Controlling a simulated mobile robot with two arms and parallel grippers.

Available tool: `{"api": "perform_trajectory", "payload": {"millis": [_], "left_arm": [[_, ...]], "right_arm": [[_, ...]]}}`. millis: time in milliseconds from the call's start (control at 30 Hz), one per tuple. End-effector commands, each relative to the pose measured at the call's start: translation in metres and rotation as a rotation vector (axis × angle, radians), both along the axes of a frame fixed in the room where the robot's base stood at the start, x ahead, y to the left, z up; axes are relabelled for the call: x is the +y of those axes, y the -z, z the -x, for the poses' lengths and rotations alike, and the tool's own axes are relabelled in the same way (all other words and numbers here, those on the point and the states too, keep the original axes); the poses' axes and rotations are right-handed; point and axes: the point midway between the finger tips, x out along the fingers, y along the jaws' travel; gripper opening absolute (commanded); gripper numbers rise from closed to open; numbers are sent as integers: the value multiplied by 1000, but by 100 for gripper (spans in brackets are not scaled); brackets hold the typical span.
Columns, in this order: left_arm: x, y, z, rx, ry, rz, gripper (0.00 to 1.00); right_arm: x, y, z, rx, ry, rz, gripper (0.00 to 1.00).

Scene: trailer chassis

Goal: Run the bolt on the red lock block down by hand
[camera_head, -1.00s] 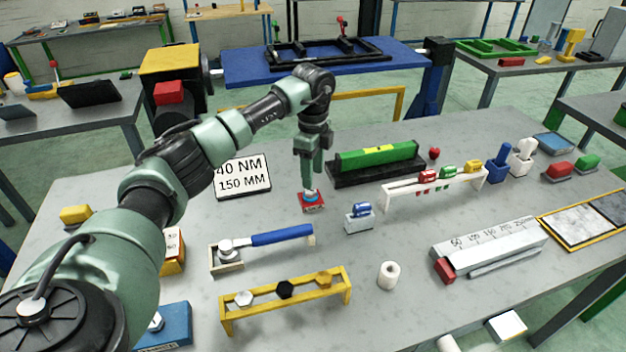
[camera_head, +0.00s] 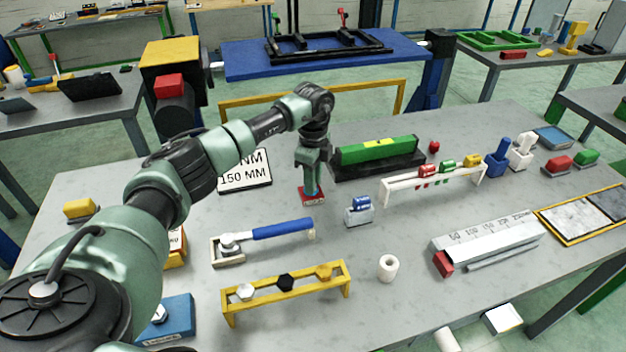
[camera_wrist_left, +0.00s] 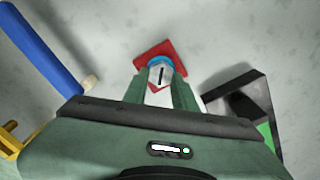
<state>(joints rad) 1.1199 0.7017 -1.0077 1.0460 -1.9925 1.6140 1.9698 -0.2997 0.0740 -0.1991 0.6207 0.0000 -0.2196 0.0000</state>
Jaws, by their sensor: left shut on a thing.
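The red lock block (camera_head: 313,202) lies on the grey table near its middle. It also shows in the left wrist view (camera_wrist_left: 174,50). Its bolt (camera_wrist_left: 160,73) has a pale head with a black mark and a blue ring below. My left gripper (camera_head: 311,189) points straight down over the block. In the left wrist view the two green fingers (camera_wrist_left: 161,88) are shut on the bolt head, one on each side. In the head view the fingers hide the bolt. How far the bolt is threaded in is hidden. My right gripper is not in view.
A green block on a black base (camera_head: 378,155) stands close behind on the right. A blue-topped metal piece (camera_head: 359,211) is just right of the block. A blue-handled wrench (camera_head: 282,230) and a yellow rack (camera_head: 290,293) lie in front. A sign (camera_head: 244,176) stands left.

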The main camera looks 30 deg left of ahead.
Motion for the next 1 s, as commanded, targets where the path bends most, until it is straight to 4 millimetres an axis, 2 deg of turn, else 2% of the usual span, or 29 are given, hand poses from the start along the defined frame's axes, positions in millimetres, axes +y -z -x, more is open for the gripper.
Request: {"api": "perform_trajectory", "payload": {"millis": [367,1000], "left_arm": [[0,0,0,-1,112,-2,0],[2,-1,3,-4,686,-2,0]], "right_arm": [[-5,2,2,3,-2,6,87],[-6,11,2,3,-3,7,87]]}}
